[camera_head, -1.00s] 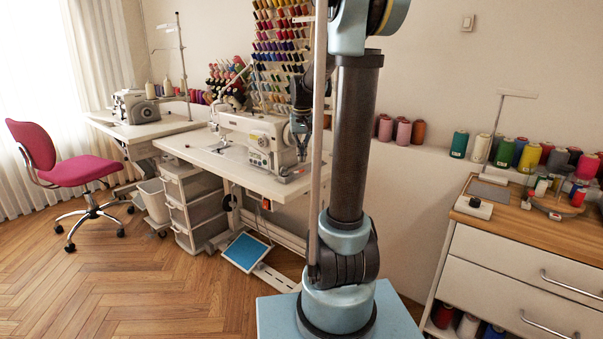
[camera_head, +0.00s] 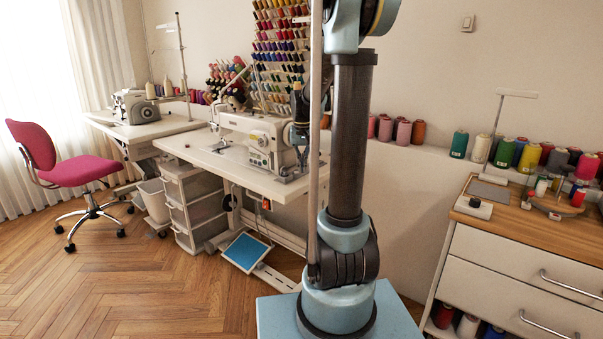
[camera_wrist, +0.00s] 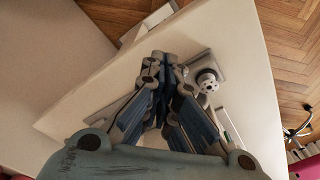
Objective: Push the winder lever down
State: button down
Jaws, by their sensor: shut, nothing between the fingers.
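The white sewing machine (camera_head: 245,132) stands on its white table (camera_head: 205,160) in the head view. My gripper (camera_head: 300,160) is at the right end of the machine, partly behind my own arm. In the wrist view my gripper (camera_wrist: 158,60) is shut and empty, with its fingers together above the table. A grey plate with a round silver knob (camera_wrist: 207,82) shows just right of the fingers; it may be part of the winder. I cannot make out the winder lever in either view. The fingers may hide it, and I cannot tell whether they touch anything.
A wall rack of thread spools (camera_head: 280,50) is behind the machine. A blue pedal (camera_head: 246,252) lies under the table. A pink chair (camera_head: 75,172) is at the left. A wooden-topped drawer cabinet (camera_head: 530,225) with spools is at the right.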

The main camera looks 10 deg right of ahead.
jog(key=shift+w+f, duration=0.1)
jog(key=shift+f, duration=0.8)
jog(key=shift+r, duration=0.1)
jog(key=shift+s+a+r, duration=0.15)
jog(key=shift+s+r, duration=0.15)
jog(key=shift+s, duration=0.5)
jog(key=shift+s+a+r, duration=0.1)
jog(key=shift+s+r, duration=0.15)
jog(key=shift+s, duration=0.5)
jog(key=shift+r, duration=0.1)
notch_tip(320, 180, up, 12)
jog(key=shift+s+f, duration=0.2)
jog(key=shift+s, duration=0.25)
jog(key=shift+a, duration=0.1)
